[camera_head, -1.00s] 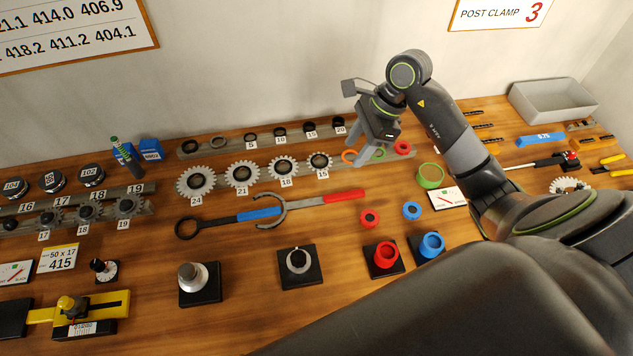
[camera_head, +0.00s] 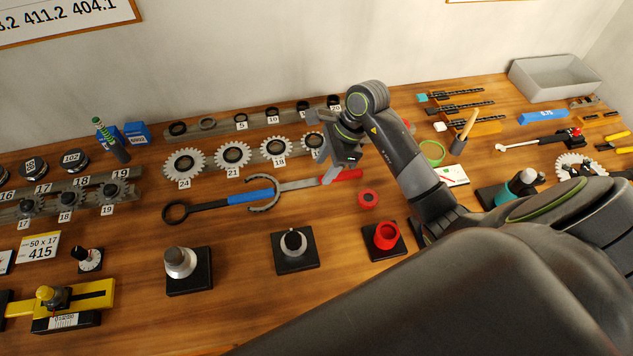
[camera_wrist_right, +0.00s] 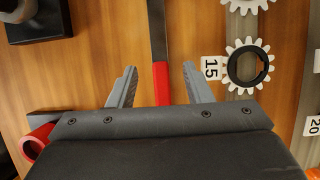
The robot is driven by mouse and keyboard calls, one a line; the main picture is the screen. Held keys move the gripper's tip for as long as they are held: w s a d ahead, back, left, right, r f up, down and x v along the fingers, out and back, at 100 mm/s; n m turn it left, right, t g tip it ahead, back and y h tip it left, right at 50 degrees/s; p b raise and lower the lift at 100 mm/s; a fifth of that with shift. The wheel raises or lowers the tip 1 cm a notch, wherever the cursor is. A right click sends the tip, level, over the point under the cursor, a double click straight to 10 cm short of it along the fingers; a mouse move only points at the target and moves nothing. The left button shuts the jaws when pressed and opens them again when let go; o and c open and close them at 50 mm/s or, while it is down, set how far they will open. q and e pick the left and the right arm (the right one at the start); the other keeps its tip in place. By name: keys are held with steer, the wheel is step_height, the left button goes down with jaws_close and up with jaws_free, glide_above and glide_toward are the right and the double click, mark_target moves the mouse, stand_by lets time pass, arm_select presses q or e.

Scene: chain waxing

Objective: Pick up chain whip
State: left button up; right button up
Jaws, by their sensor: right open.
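A tool with a red handle (camera_head: 345,175), a grey shaft and a C-shaped hook end (camera_head: 264,196) lies flat on the wooden bench. In line with it lies another tool with a blue handle (camera_head: 250,195) and a dark ring end (camera_head: 176,212). I cannot tell for certain which is the chain whip. My right gripper (camera_head: 338,170) is open just above the red handle. In the right wrist view its two fingers (camera_wrist_right: 160,72) stand on either side of the red handle (camera_wrist_right: 161,84), not closed on it. My left gripper is not in view.
A rail of white gears (camera_head: 233,155) runs behind the tools, near my right gripper. Black-based fixtures with a silver knob (camera_head: 180,262), a dial (camera_head: 293,243) and a red cup (camera_head: 386,235) stand in front. A grey bin (camera_head: 552,78) stands at the back right.

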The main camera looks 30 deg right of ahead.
mark_target(316, 181)
steer(key=b+x, duration=0.1)
steer(key=x, duration=0.2)
steer(key=shift+a+f, duration=0.1)
steer(key=shift+f, duration=0.1)
steer(key=shift+c, duration=0.2)
jaws_close()
